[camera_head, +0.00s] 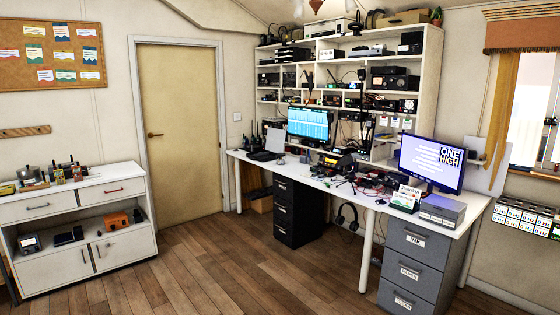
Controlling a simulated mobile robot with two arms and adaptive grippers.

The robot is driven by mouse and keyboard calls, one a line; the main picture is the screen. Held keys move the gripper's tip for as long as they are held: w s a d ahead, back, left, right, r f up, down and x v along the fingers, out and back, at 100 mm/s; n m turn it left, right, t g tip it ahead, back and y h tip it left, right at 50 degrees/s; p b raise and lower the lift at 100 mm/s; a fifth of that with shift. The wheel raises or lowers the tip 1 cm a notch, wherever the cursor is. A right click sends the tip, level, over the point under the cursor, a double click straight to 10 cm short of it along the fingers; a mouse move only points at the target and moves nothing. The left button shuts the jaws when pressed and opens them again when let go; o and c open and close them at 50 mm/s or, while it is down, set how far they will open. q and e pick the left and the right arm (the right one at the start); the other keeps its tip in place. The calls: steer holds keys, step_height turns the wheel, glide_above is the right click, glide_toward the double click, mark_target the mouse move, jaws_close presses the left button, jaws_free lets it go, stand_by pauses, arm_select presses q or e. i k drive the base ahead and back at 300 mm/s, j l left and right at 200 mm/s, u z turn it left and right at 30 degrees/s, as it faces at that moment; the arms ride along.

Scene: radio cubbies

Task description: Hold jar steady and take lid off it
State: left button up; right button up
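Neither of my grippers is in view. I cannot make out a jar with certainty. On the white cabinet (95,197) at the left stands a round silvery container (29,174) that looks like a small pot with a lid. Beside it are small upright containers (59,176) with coloured labels, which could be jars, but they are too small to tell. No lid can be seen lying apart.
A door (178,115) is shut. A long white desk (290,172) with monitors (431,165) and radio gear runs along the shelves (345,48). Drawer units (412,262) stand beneath it. Headphones (347,217) hang under the desk. The wooden floor (255,270) is clear in the middle.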

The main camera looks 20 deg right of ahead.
mark_target(279, 160)
steer(key=i+z, duration=0.35)
steer(key=i, duration=4.5)
